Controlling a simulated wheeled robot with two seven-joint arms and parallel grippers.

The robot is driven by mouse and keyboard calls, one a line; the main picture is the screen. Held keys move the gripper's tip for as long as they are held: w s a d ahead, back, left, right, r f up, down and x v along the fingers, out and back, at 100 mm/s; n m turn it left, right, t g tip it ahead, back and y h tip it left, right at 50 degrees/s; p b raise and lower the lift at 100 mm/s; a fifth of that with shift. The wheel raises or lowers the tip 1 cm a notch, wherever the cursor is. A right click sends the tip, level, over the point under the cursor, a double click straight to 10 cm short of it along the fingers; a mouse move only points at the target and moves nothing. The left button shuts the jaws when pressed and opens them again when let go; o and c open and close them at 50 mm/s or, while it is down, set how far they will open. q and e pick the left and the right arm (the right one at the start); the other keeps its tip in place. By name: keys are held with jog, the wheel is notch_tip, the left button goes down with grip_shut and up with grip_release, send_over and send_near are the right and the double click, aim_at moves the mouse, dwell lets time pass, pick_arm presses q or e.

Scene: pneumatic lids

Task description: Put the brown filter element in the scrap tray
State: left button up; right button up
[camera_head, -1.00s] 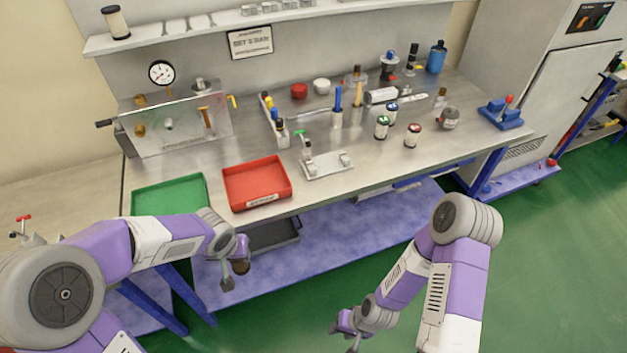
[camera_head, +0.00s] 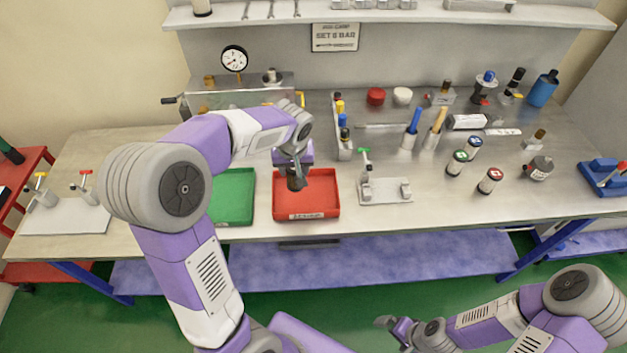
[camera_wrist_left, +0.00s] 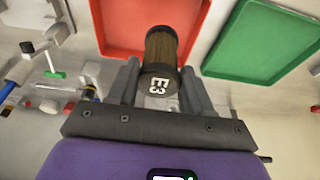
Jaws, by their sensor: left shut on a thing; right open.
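My left gripper (camera_head: 294,172) is shut on the brown filter element (camera_wrist_left: 162,46). The filter is a short cylinder with a brown pleated side and a dark end cap marked E3. In the head view the dark filter (camera_head: 296,182) hangs below the gripper, in front of the back left part of the red tray (camera_head: 307,212). It appears to be above the tray floor; the exact gap cannot be told. The red tray also shows behind the filter in the left wrist view (camera_wrist_left: 112,25). The tray's front label is too small to read. My right gripper (camera_head: 388,325) is open and empty, low in front of the bench.
A green tray (camera_head: 232,205) stands just left of the red tray. A small fixture with a green handle (camera_head: 385,190) stands to its right.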

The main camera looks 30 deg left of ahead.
aim_at(294, 190)
pick_arm(q)
jog(key=f, duration=0.5)
jog(key=shift+s+a+f+b, duration=0.15)
jog(key=shift+s+b, duration=0.15)
jog(key=shift+b, duration=0.1)
jog(key=shift+s+d+b+x, duration=0.15)
jog(key=shift+x, duration=0.9)
jog(key=shift+s+d+b+x, duration=0.15)
jog(key=shift+x, duration=0.9)
jog(key=shift+f, duration=0.1)
jog(key=shift+f, duration=0.15)
jog(key=o, duration=1.2)
jog(key=shift+c, duration=0.2)
